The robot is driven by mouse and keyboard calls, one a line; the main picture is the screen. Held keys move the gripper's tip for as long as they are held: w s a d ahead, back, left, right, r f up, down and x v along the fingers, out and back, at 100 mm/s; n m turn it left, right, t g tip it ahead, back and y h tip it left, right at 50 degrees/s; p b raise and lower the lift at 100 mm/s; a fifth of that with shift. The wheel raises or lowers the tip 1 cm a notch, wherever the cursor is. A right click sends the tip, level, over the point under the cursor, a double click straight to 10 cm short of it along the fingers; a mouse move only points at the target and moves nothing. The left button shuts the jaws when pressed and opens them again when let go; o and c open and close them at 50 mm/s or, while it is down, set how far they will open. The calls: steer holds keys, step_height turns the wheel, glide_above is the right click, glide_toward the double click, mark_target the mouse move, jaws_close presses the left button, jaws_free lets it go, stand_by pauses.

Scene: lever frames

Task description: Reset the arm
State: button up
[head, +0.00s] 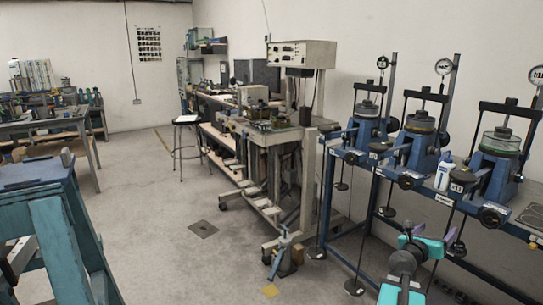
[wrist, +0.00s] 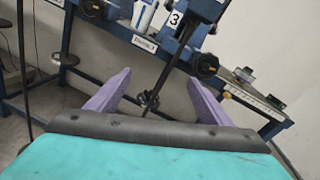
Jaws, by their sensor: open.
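My gripper (wrist: 160,80) shows in the wrist view as two purple fingers spread wide apart on a dark bar. It is open, and nothing is held between the fingers. A dark rod with a knob-like part (wrist: 148,99) shows beyond the gap between them; how far off it is, I cannot tell. In the head view my grey and teal arm (head: 405,265) reaches up from the lower right, in front of the blue bench.
A blue-framed bench (head: 345,155) along the right wall carries several blue presses with dial gauges and hanging rods. A white bottle (head: 444,172) stands among them. A wheeled stand (head: 275,150) is at the centre and a teal table (head: 40,190) at the left.

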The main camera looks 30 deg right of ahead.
steer(key=w+a+f+n+t+y+p, duration=0.25)
steer(key=w+a+f+n, duration=0.25)
steer(key=w+a+f, duration=0.5)
steer(key=w+a+f+n+t+y+p, duration=0.1)
steer(key=w+a+f+n+t+y, duration=0.35)
steer(key=w+a, duration=0.85)
steer(key=w+a+f+n+y+p, duration=0.2)
steer(key=a+f+n+y, duration=0.4)
steer(key=a, duration=0.9)
steer(key=w+a+f+n+y+p, duration=0.1)
steer(key=a+f+n+y, duration=0.1)
steer(key=a+f+n, duration=1)
steer(key=s+a+f+n+g+y+p, duration=0.1)
steer(key=s+a+f+n+g+y, duration=0.1)
steer(key=s+a+f+n+g, duration=0.5)
steer(key=s+a+f+n+y+p, duration=0.1)
steer(key=s+a+f+y, duration=0.3)
steer(key=s+a, duration=0.8)
steer(key=s+d+f+n+g+h, duration=0.1)
steer(key=s+n+g, duration=0.3)
steer(key=s, duration=0.5)
steer(key=s+d+f+n+g+h, duration=0.2)
steer(key=s+n+g, duration=0.3)
steer(key=s+n, duration=0.3)
steer(key=shift+s+h, duration=0.5)
steer(key=shift+s, duration=0.75)
